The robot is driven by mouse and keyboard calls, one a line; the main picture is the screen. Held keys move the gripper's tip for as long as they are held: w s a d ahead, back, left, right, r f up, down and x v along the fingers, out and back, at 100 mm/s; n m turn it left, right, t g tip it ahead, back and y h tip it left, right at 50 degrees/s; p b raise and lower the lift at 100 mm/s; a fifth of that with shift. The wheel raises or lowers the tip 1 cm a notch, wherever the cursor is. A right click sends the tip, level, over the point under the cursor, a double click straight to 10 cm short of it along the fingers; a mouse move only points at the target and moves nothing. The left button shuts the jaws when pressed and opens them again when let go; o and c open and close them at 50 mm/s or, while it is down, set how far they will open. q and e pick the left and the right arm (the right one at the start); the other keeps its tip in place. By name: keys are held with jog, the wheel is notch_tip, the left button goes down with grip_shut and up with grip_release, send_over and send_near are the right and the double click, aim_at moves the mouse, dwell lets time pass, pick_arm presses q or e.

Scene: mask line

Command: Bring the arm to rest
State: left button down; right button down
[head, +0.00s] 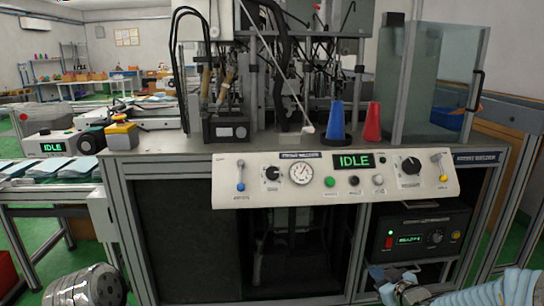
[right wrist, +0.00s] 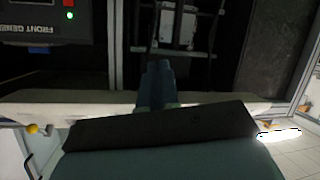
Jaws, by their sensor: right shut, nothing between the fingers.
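My right gripper (head: 384,276) is low at the bottom right of the head view, in front of the lower part of the welding machine. In the right wrist view its teal fingers (right wrist: 157,85) are together, with nothing between them. The fingers point toward the dark open space under the machine's control panel. My right forearm enters from the bottom right corner. My left gripper does not show in the head view; only a grey rounded part, which I cannot name for sure, shows at the bottom left.
The machine's sloped control panel (head: 330,180) reads IDLE and juts out above my right gripper. A black generator box (head: 418,240) sits below it on the right. A blue cone (head: 336,121) and a red cone (head: 373,122) stand on top. A conveyor with masks (head: 70,167) runs at left.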

jog(key=s+a+f+m+g, duration=0.1)
jog(key=s+a+f+g, duration=0.15)
jog(key=f, duration=0.45)
jog(key=s+a+f+m+g, duration=0.1)
jog(key=s+a+f+m, duration=0.1)
jog(key=s+a+f, duration=0.3)
jog(key=s+a+f+m+g, duration=0.1)
jog(key=s+a+f+g, duration=0.2)
jog(key=s+f, duration=0.2)
jog(key=s+a+f+m+g, duration=0.2)
jog(key=s+f, duration=0.4)
jog(key=s, duration=0.4)
jog(key=s+a+f+m+g+y, duration=0.1)
jog(key=s+a+f+g, duration=0.3)
jog(key=s+a+f, duration=0.1)
jog(key=shift+s+a+f+m, duration=0.3)
jog(key=shift+s+f, duration=0.15)
jog(key=shift+s, duration=0.75)
jog(key=shift+w, duration=0.1)
